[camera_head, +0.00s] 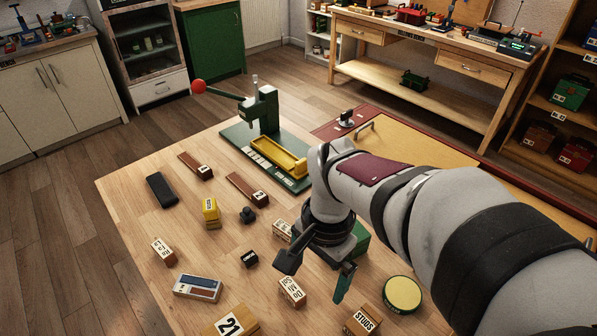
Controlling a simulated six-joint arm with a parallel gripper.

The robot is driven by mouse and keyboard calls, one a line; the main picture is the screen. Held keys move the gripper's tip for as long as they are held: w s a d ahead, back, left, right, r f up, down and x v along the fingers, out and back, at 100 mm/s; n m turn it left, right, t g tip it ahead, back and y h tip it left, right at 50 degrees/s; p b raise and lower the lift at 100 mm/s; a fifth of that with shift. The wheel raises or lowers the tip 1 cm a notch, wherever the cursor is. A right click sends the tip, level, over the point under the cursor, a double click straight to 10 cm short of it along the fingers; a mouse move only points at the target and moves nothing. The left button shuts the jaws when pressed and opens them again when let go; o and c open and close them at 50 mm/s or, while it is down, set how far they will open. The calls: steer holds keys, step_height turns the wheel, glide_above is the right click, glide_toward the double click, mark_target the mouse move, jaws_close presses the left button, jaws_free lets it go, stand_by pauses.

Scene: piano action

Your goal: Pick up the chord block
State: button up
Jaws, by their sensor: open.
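Three small wooden blocks carry several short lines of lettering that look like note names. One block (292,291) lies just below my gripper in the picture. A second block (163,250) lies at the left of the table. A third block (283,232) lies behind my gripper and is partly hidden by it. I cannot tell for certain which one is the chord block. My gripper (316,274) is open and empty, pointing down over the table, its two fingers spread wide. The nearest lettered block is apart from the fingers.
A green press (264,112) with a yellow tray (278,156) stands at the back.

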steer(key=m, duration=0.1)
glide_above(292, 288)
step_height(292, 288, down, 5)
steer(key=shift+h, duration=0.3)
step_height(292, 288, down, 15)
steer(key=c, duration=1.1)
